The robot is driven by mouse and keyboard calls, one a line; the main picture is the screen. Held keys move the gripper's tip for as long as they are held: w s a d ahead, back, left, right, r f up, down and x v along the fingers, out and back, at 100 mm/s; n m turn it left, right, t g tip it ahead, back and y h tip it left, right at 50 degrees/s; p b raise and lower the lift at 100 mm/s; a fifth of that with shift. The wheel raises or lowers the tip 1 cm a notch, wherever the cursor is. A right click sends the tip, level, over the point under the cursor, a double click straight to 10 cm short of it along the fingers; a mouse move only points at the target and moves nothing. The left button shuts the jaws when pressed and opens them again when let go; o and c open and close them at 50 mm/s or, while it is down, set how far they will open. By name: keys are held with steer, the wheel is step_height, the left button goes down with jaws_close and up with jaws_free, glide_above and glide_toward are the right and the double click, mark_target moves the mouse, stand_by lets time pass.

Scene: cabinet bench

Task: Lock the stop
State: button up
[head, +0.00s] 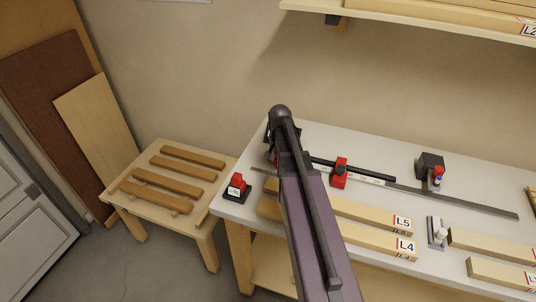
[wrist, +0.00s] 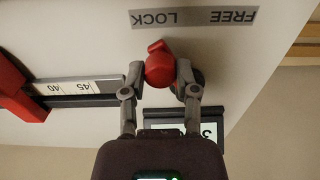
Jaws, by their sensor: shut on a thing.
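In the wrist view a red knob (wrist: 158,70) sits between the two fingers of my gripper (wrist: 160,78), which is shut on it. The knob's short tab points up and left, toward the LOCK word on a grey label (wrist: 195,18); FREE is at the label's right. The label appears upside down. In the head view my arm hides the knob, and my gripper (head: 280,140) is over the bench's left end. A red stop (head: 340,172) sits on the ruled rail (head: 450,199). A red part (wrist: 18,90) also shows at the wrist view's left edge, beside a scale reading 40 and 45.
A small display (wrist: 195,122) is partly hidden behind my gripper. On the bench are a red-and-black block (head: 236,187), a black device (head: 430,163) with a red-and-blue piece, and wood pieces marked L5 (head: 370,214) and L4 (head: 380,241).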

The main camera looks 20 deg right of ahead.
steer(key=shift+d, duration=0.4)
stand_by(0.6)
steer(key=o, duration=0.8)
steer(key=shift+c, duration=0.2)
steer(key=shift+r, duration=0.15)
step_height(320, 180, up, 9)
steer(key=p, duration=0.9)
steer(key=shift+s, duration=0.1)
steer(key=s+a+n, duration=0.4)
steer(key=s+a, duration=0.1)
steer(key=a, duration=0.5)
steer(key=s+a+n, duration=0.5)
steer(key=a, duration=0.5)
steer(key=shift+s+a, duration=0.2)
steer(key=shift+s, duration=0.2)
